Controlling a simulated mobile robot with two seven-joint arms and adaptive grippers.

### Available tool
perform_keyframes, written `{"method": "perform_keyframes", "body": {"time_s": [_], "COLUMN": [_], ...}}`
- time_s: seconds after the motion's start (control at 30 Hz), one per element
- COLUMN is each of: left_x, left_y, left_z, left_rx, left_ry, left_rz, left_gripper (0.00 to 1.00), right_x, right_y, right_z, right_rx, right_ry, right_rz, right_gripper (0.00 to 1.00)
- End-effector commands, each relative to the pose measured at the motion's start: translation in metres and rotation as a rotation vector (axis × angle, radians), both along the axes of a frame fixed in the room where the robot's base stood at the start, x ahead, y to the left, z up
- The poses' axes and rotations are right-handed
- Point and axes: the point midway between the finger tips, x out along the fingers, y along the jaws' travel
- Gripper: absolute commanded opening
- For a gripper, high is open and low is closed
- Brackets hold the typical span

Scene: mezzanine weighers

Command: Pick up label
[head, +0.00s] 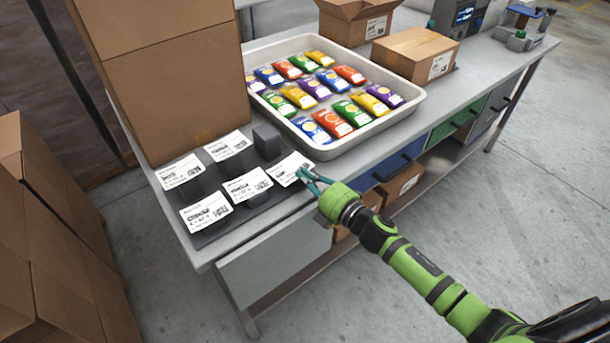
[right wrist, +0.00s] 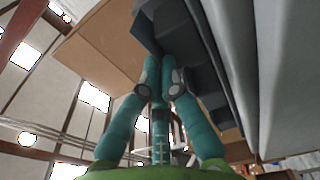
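Several white printed labels lie on dark stepped blocks of a holder (head: 267,203) at the bench's near left corner. The front-row right label (head: 288,167) is closest to my right gripper (head: 303,175). The gripper's teal fingers reach its right edge; I cannot tell whether they touch or grip it. In the right wrist view the fingertips (right wrist: 164,72) are close together beside the dark holder (right wrist: 188,50), and no label shows between them. Other labels are at front middle (head: 248,184), front left (head: 206,211), back left (head: 180,171) and back right (head: 228,145). My left gripper is out of view.
A tall cardboard box (head: 175,85) stands directly behind the holder. A pale tray (head: 335,148) of colourful packets is to the right. Small boxes (head: 414,55) stand farther back. The bench's front edge (head: 262,238) is near my right arm. Stacked cartons (head: 50,220) fill the left.

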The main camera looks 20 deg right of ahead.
Motion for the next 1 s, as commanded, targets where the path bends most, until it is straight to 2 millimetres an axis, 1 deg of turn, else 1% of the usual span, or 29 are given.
{"method": "perform_keyframes", "body": {"time_s": [0.03,0.1,0.33,0.43,0.6,1.0], "left_x": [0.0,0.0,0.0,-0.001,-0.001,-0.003], "left_y": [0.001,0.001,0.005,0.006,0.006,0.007], "left_z": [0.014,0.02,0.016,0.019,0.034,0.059], "left_rx": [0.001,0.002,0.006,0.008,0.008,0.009], "left_ry": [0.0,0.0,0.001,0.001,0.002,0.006], "left_rz": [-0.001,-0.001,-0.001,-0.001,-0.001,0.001], "left_gripper": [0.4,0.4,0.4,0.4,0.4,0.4], "right_x": [0.0,0.0,0.0,-0.004,-0.025,-0.076], "right_y": [0.0,0.0,0.0,-0.002,-0.011,-0.035], "right_z": [0.015,0.021,0.018,0.021,0.03,0.051], "right_rx": [0.0,0.0,0.0,0.001,0.0,-0.001], "right_ry": [-0.002,-0.002,-0.002,-0.002,0.001,0.0], "right_rz": [0.0,0.0,0.0,0.0,0.0,0.0], "right_gripper": [0.0,0.0,0.0,0.0,0.0,0.0]}}
